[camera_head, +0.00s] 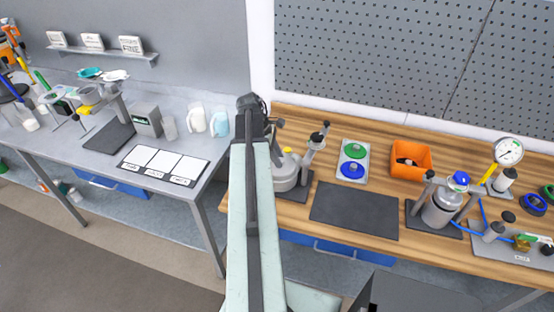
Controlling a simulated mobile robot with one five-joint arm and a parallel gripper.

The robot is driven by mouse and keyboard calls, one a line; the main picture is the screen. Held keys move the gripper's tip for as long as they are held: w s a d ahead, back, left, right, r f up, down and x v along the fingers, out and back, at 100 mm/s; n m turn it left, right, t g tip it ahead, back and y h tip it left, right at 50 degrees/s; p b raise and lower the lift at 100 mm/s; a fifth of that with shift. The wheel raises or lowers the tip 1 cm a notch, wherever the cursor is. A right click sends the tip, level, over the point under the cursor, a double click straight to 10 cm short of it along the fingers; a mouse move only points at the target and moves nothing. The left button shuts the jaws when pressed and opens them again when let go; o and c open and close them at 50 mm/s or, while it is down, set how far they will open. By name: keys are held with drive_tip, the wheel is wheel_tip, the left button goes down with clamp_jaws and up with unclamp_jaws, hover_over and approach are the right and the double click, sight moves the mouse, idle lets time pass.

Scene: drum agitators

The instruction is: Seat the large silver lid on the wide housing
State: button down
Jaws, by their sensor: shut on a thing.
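My arm rises up the middle of the picture, and its dark end, with my gripper (275,128), is over the left end of the wooden bench. The fingertips are small and partly hidden by my arm. Just below them is a silver round body with a yellow knob on top, which I take for the large silver lid (287,160) over the wide housing (285,181). My gripper is shut, apparently on the lid's knob. My arm covers the left side of both, and I cannot tell whether lid and rim touch or are apart.
A clamp stand (317,143) rises close at the right of the housing. Further right are a tray with green and blue lids (352,162), an orange bin (410,159), a dark mat (354,210) and a blue-capped vessel (440,210). A grey table (200,165) stands left.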

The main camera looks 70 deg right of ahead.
drive_tip(key=shift+f, duration=0.2)
drive_tip(key=c, duration=1)
unclamp_jaws()
drive_tip(key=shift+o, duration=0.2)
drive_tip(key=p+v, duration=0.7)
drive_tip(key=shift+w+r, duration=0.2)
drive_tip(key=shift+r, duration=0.2)
